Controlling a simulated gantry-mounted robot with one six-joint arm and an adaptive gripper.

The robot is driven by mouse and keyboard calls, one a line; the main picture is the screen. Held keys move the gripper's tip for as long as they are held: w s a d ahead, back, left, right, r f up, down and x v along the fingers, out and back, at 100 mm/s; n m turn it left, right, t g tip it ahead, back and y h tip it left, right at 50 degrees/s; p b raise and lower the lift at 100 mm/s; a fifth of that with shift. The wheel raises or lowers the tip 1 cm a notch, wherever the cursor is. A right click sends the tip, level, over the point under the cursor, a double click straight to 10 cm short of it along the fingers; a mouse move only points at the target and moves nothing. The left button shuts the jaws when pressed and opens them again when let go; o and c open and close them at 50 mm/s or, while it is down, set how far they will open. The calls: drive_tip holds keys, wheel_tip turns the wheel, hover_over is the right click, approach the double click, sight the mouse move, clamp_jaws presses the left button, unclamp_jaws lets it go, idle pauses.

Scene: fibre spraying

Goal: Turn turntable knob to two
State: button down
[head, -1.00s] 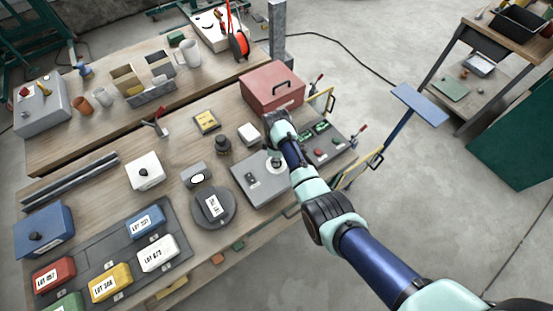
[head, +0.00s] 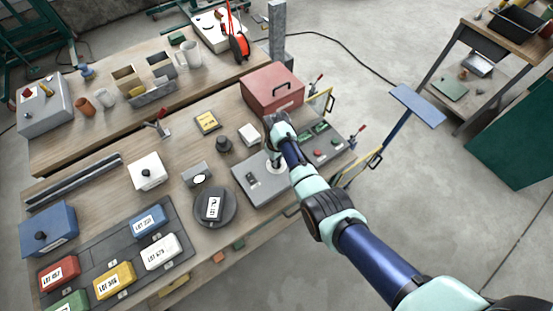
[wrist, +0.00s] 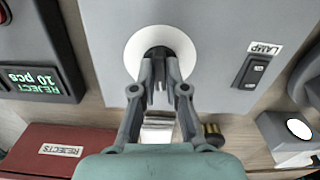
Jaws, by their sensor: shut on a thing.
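A grey control box (head: 249,193) stands near the front edge of the table, with a round white dial (wrist: 184,48) on its top. My gripper (wrist: 159,80) is shut on the dark knob (wrist: 156,53) at the dial's centre. The fingers cover much of the knob, and no dial numbers or pointer can be read. In the head view my gripper (head: 275,158) points down at the dial, partly hidden by my arm. The dark round turntable (head: 226,212) is left of the box and carries a block with a white label (head: 214,206).
A lamp switch (wrist: 254,72) is beside the dial. A reject counter panel (wrist: 40,82) and a red rejects box (head: 272,89) are close to the gripper. A grey device with a round white face (head: 197,175) stands behind the turntable. Coloured lot boxes lie at front left.

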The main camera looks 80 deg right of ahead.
drive_tip(key=shift+m, duration=0.6)
drive_tip(key=c, duration=1.2)
unclamp_jaws()
wheel_tip(320, 180, up, 12)
